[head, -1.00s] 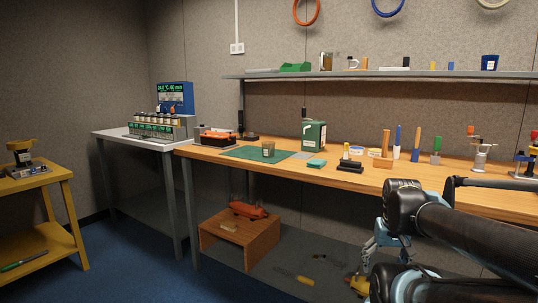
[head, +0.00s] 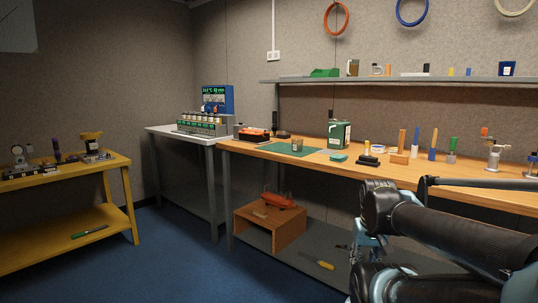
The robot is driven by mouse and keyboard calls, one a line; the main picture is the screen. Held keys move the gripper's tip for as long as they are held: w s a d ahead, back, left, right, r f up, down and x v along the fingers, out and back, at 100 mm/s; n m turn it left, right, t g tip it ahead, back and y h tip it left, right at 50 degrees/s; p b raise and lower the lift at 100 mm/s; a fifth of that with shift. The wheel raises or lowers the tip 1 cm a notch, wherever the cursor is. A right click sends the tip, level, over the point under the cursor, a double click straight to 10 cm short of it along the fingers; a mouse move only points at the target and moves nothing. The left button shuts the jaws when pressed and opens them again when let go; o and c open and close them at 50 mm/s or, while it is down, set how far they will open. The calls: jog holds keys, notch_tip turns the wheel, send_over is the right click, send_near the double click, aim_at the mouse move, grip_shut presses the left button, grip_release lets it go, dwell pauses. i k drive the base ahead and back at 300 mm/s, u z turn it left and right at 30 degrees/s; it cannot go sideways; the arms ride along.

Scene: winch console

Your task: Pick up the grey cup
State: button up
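A small greyish-brown cup (head: 297,147) stands upright on the green mat (head: 275,148) on the wooden workbench; at this size I cannot be sure it is the grey cup. Part of my gripper (head: 368,248) shows low at the right, in front of the bench and below its top. It is well apart from the cup. My dark arm hides most of it, so its fingers are not clear.
A green canister (head: 339,133) stands right of the mat, and a black-and-orange box (head: 254,134) left of it. Several upright tools line the bench's right. A wooden box (head: 270,229) sits on the lower shelf. Blue floor is clear between the bench and the yellow table (head: 70,175).

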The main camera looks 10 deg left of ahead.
aim_at(297, 143)
jog(key=u, duration=0.35)
jog(key=k, duration=0.8)
jog(key=u, duration=0.65)
jog(key=i, duration=1.05)
jog(key=z, duration=0.65)
jog(key=i, duration=1.1)
jog(key=z, duration=0.75)
